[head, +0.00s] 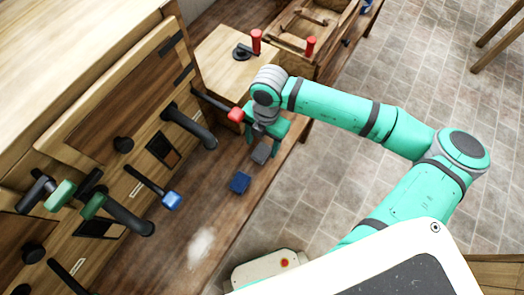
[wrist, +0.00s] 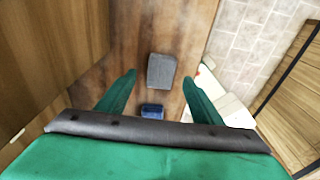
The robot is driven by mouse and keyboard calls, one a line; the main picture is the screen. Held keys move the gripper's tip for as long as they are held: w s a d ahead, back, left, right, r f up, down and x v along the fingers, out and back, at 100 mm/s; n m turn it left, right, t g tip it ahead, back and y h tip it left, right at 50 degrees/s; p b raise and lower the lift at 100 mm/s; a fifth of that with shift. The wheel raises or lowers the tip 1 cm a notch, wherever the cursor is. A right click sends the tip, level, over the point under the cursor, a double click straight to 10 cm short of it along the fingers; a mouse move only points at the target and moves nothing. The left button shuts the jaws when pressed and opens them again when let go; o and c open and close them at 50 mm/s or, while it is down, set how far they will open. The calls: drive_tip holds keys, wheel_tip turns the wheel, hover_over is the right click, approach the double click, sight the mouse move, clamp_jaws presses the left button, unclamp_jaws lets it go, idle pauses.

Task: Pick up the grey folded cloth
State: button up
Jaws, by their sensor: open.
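The grey folded cloth (head: 261,153) is a small dark grey block-like shape on the brown wooden bench top. In the wrist view the cloth (wrist: 161,71) lies ahead of my fingers, near the middle line between them. My gripper (head: 257,148) hangs over the bench at the cloth. In the wrist view its two green fingers (wrist: 160,82) are spread apart with nothing held between them. I cannot tell the exact height of the fingertips above the cloth.
A dark blue folded piece (head: 240,182) lies close by on the bench; it also shows in the wrist view (wrist: 152,110). Handles with blue (head: 171,200) and red (head: 235,114) ends stick out from the wooden panel. A wooden box (head: 233,62) stands behind. Tiled floor lies right.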

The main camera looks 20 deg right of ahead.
sight(261, 151)
drive_tip(key=shift+s+a+f, duration=0.1)
drive_tip(key=shift+a+f, duration=0.1)
drive_tip(key=shift+f, duration=1.55)
drive_tip(key=c, duration=1.2)
drive_tip(key=shift+o, duration=0.2)
drive_tip(key=shift+r, duration=0.1)
drive_tip(key=shift+r, duration=0.5)
drive_tip(key=shift+s+d+r, duration=0.25)
drive_tip(key=shift+r, duration=0.35)
drive_tip(key=shift+s+d+r, duration=0.2)
drive_tip(key=shift+r, duration=0.35)
drive_tip(key=s+d, duration=1)
drive_tip(key=s, duration=0.3)
drive_tip(key=shift+s, duration=0.2)
drive_tip(key=shift+d, duration=0.1)
